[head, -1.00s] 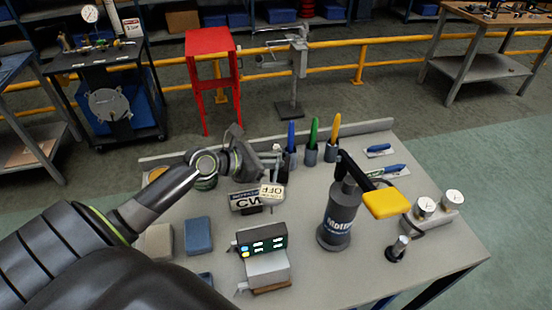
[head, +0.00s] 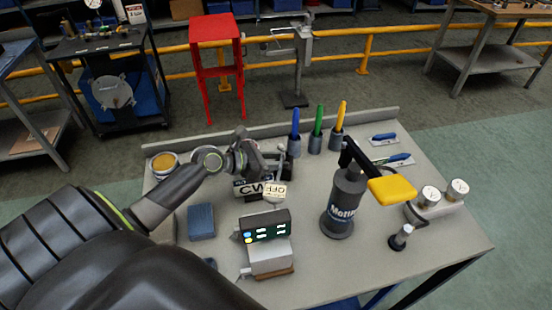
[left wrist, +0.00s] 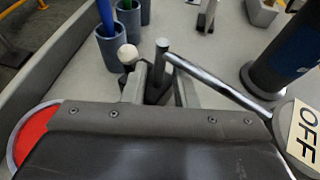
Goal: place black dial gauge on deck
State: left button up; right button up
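Two round dial gauges with white faces, the left one (head: 430,196) and the right one (head: 457,188), sit on a pale block at the right of the bench. I cannot tell which gauge counts as black. The grey bench top (head: 310,185) is the nearest flat deck. My left gripper (head: 277,160) is over the back middle of the bench, far from the gauges. In the left wrist view its fingers (left wrist: 160,85) are on either side of a dark post joined to a metal rod; a firm grip cannot be made out. My right gripper is not in view.
An OFF tag (head: 275,191) and a CW plate (head: 251,187) are just below the left gripper. A dark cylinder (head: 344,205) with a yellow-ended arm (head: 391,190) stands between gripper and gauges. A box with a display (head: 265,226) is in front. Pen cups (head: 294,147) line the back.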

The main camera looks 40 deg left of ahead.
pick_arm(q)
jog(key=shift+o, duration=0.3)
jog(key=shift+s+a+r, duration=0.1)
jog(key=v, duration=1.1)
jog(key=shift+s+a+b, duration=0.2)
jog(key=shift+s+b, duration=0.05)
jog(key=shift+b, duration=0.1)
jog(key=shift+r, duration=0.25)
